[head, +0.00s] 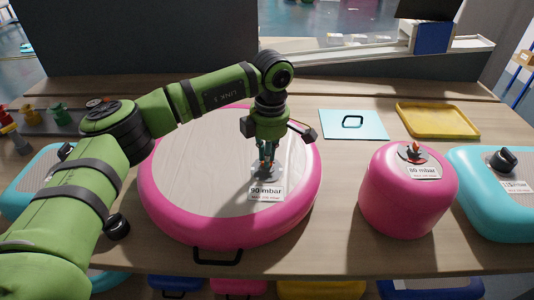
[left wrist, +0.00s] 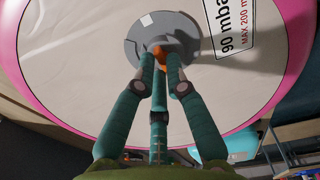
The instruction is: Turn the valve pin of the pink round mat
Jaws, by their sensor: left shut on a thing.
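The pink round mat (head: 167,205) lies flat on the table, with a pale top and a "90 mbar" label (head: 267,192). In the left wrist view the mat (left wrist: 85,65) fills most of the picture. Its grey valve disc (left wrist: 133,24) has an orange pin (left wrist: 157,50) at the centre. My left gripper (head: 265,165) points down at the valve. In the left wrist view its teal fingers (left wrist: 160,62) are closed around the pin, which they partly hide. My right gripper is in neither view.
A pink round cushion (head: 400,205) labelled 80 mbar stands to the right, with a turquoise mat (head: 480,215) beyond it. A turquoise sheet (head: 335,130) and a yellow tray (head: 440,122) lie behind. Another turquoise mat (head: 35,170) sits left, partly behind my arm.

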